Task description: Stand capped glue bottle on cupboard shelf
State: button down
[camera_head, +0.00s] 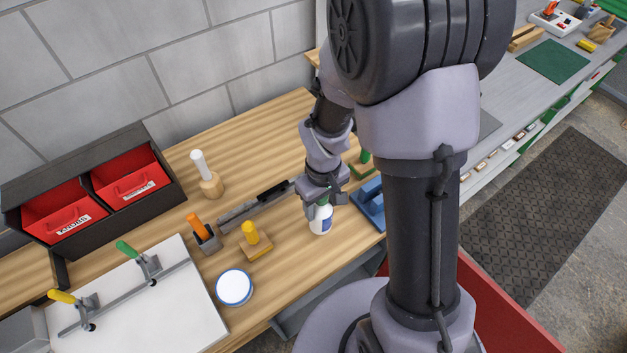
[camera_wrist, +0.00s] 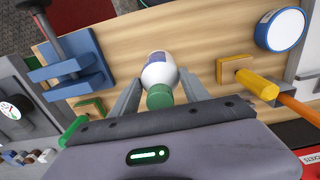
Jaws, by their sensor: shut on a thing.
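The glue bottle (camera_head: 320,219) is white with a blue label and stands on the wooden bench, near its front edge. Its green cap (camera_wrist: 160,96) is on, facing the wrist camera. My gripper (camera_head: 318,203) comes down from above and is shut on the bottle near its top. In the wrist view my gripper (camera_wrist: 160,88) has a grey finger on each side of the bottle (camera_wrist: 160,70). I cannot tell whether the bottle's base touches the bench. No cupboard shelf can be made out for certain in either view.
A yellow-handled wooden block (camera_head: 256,246) and a round white-blue lid (camera_head: 234,287) are left of the bottle. A blue fixture (camera_head: 369,206) is close on its right. A dark metal bar (camera_head: 255,204) lies behind. Red bins (camera_head: 128,180) stand at the back left.

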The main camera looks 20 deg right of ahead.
aim_at(320, 210)
jog(key=shift+w+f, duration=0.2)
jog(key=shift+w, duration=0.25)
notch_tip(320, 210, down, 3)
jog(key=shift+s+r+b, duration=0.1)
jog(key=shift+b, duration=0.45)
jog(key=shift+f, duration=0.3)
jog(key=c, duration=0.6)
grip_release()
jog(key=shift+o, duration=0.2)
